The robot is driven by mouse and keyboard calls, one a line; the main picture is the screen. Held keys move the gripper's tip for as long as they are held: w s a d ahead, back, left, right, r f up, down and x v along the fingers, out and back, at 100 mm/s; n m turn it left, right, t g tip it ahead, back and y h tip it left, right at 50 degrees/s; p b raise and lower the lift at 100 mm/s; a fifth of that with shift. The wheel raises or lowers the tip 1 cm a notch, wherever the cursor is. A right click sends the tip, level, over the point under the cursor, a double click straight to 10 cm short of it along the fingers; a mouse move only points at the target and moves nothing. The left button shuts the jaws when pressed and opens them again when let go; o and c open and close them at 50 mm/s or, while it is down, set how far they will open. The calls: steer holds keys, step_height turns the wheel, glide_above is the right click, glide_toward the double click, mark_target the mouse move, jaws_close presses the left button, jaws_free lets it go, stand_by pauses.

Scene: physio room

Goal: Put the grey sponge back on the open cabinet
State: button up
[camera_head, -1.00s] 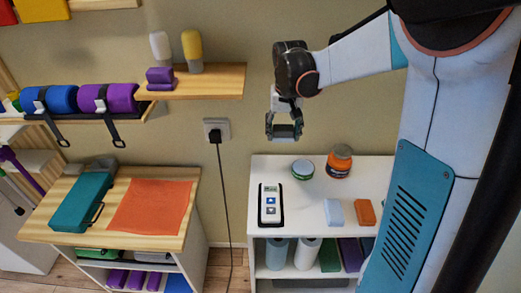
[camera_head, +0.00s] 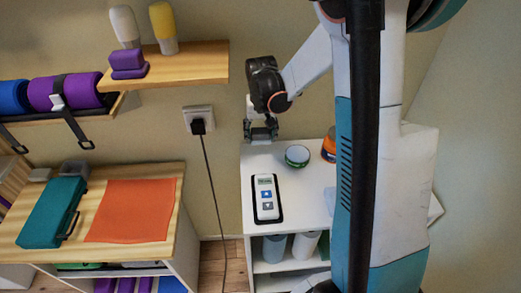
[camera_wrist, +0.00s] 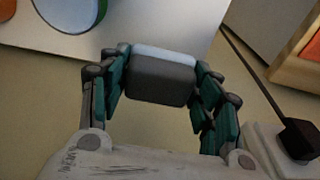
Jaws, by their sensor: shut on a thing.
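My gripper (camera_head: 261,130) is shut on the grey sponge, at the back left of the white open-fronted cabinet (camera_head: 290,210), near the wall. In the wrist view the dark grey sponge (camera_wrist: 160,82), with a paler edge, sits between the teal fingers (camera_wrist: 160,95). The cabinet's white top (camera_wrist: 180,30) shows beyond it. In the head view the sponge is small and mostly covered by the fingers. I cannot tell its exact height over the top, but no clear contact shows.
On the cabinet top are a white handheld device (camera_head: 266,198), a green-rimmed round tub (camera_head: 297,155) and an orange jar (camera_head: 329,146). My arm hides the right part. A wall socket with plug (camera_head: 199,122) and a wooden shelf (camera_head: 190,75) are left. A wood-topped unit (camera_head: 100,185) stands left.

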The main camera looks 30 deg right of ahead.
mark_target(261, 154)
steer(key=shift+f+b, duration=0.8)
steer(key=shift+f, duration=2.3)
steer(key=shift+f, duration=0.15)
steer(key=o, duration=1)
steer(key=r+p, duration=0.1)
steer(key=r, duration=0.3)
steer(key=s+r+p, duration=0.1)
steer(key=r, duration=0.3)
steer(key=r+p, duration=0.1)
steer(key=r, duration=0.3)
steer(key=shift+s+a+r+p, duration=0.25)
steer(key=shift+a+p, duration=0.1)
steer(key=s+a+r+n+t, duration=0.1)
steer(key=s+a+r+t, duration=0.1)
steer(key=s, duration=0.5)
steer(key=s+a+r+n+t, duration=0.2)
steer(key=s+a+r, duration=0.3)
steer(key=s+r, duration=0.1)
steer(key=s+a+r+n+t, duration=0.1)
steer(key=s+a+r+t, duration=0.1)
steer(key=s+a+r, duration=0.2)
steer(key=shift+s+a+n+y, duration=0.1)
steer(key=shift+s+n+y, duration=0.2)
steer(key=shift+s, duration=1.5)
